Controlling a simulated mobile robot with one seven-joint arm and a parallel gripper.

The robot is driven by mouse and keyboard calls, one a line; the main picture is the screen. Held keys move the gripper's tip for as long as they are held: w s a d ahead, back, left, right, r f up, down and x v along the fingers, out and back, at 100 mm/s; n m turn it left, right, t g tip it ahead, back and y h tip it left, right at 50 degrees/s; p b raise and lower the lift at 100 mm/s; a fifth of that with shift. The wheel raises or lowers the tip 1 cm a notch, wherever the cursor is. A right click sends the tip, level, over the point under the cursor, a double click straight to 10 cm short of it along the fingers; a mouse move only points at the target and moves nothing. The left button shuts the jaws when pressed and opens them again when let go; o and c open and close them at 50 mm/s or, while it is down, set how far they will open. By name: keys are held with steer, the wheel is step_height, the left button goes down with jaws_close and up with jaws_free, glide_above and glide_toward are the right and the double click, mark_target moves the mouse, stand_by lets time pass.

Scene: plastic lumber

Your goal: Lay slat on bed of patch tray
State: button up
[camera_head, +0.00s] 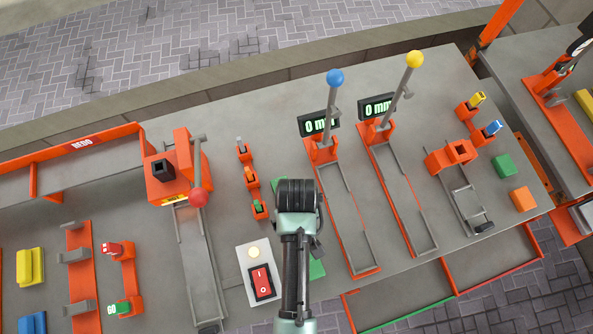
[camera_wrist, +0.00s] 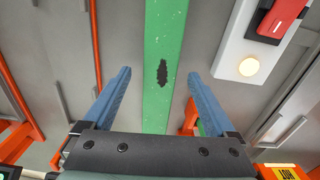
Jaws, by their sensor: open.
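A long green slat (camera_wrist: 165,35) with a dark blotch (camera_wrist: 162,72) runs lengthwise through the wrist view. My gripper (camera_wrist: 159,74) is open, its blue fingers apart on either side of the slat and not touching it. In the head view my arm hides most of the slat; a green piece (camera_head: 317,269) shows beside it. The fingertips are hidden there. Long grey trays lie to the right, one under the blue-knobbed lever (camera_head: 360,250) and one under the yellow-knobbed lever (camera_head: 410,215). I cannot tell which is the patch tray.
A white panel with a red switch (camera_head: 261,281) and a lit button stands left of my arm. A red-knobbed lever (camera_head: 198,197) rises over another long tray (camera_head: 200,270). Small green (camera_head: 503,166) and orange (camera_head: 522,199) blocks lie at the right.

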steer(key=shift+f, duration=0.85)
steer(key=shift+c, duration=0.2)
jaws_close()
